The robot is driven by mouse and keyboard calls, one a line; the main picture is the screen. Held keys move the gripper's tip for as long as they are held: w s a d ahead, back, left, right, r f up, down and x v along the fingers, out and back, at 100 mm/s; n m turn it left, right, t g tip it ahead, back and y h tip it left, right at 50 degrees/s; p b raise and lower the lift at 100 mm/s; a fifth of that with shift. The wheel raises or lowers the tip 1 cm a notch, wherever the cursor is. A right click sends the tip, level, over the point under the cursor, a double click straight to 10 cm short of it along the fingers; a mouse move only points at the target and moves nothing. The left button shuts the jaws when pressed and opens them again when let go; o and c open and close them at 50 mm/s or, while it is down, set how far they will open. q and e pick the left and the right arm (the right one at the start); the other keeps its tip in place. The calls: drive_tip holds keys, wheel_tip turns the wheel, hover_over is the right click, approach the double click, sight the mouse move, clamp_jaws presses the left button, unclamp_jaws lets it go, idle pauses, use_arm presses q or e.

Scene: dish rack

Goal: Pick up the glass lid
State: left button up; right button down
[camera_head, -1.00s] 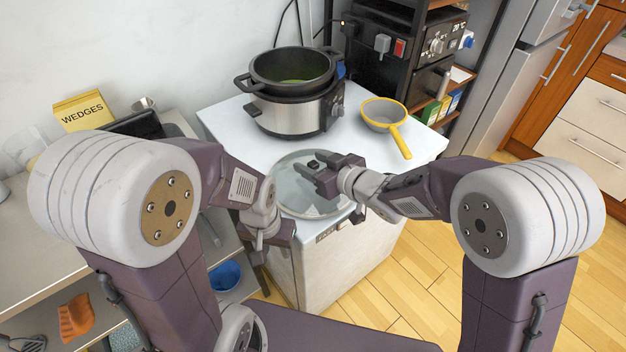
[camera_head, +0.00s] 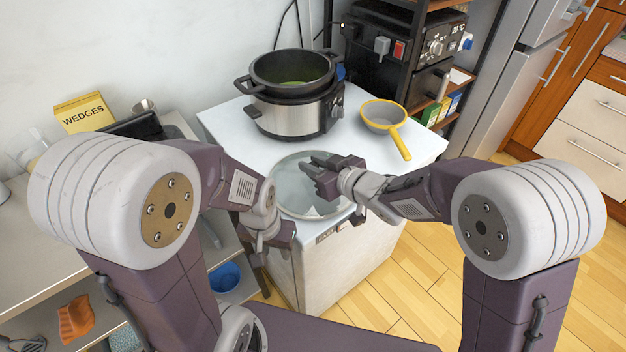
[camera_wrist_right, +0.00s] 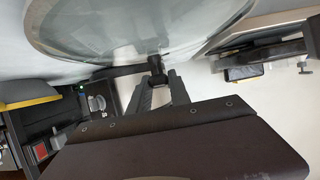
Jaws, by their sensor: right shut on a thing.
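The round glass lid (camera_head: 290,190) with a pale rim is on the front of the white cabinet top. Its clear disc also fills the upper part of the right wrist view (camera_wrist_right: 110,28). My right gripper (camera_head: 318,163) reaches over the lid from the right. It is shut on the lid's small dark knob (camera_wrist_right: 155,66) and partly hides the lid in the head view. I cannot tell whether the lid is clear of the surface. My left gripper (camera_head: 262,247) hangs low by the cabinet's front left corner, and its fingers are too hidden to judge.
A steel cooker (camera_head: 295,113) with a dark pot (camera_head: 292,70) stands behind the lid. A yellow-rimmed strainer (camera_head: 385,118) lies to the right on the white top (camera_head: 225,120). A shelf unit with a blue bowl (camera_head: 223,277) is at the left.

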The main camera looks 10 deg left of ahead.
sight(313, 164)
idle(0.9)
wheel_tip(313, 164, up, 4)
drive_tip(key=shift+w+r+p, duration=0.1)
drive_tip(key=shift+r+p, duration=0.15)
drive_tip(key=shift+p, duration=0.9)
drive_tip(key=w+d+r+p, duration=0.2)
drive_tip(key=d+r, duration=0.1)
drive_tip(key=d, duration=0.2)
drive_tip(key=w+d+r+p, duration=0.1)
drive_tip(key=d+r+p, duration=0.2)
drive_tip(key=d, duration=0.3)
drive_tip(key=shift+w+r, duration=0.3)
drive_tip(key=shift+w, duration=0.05)
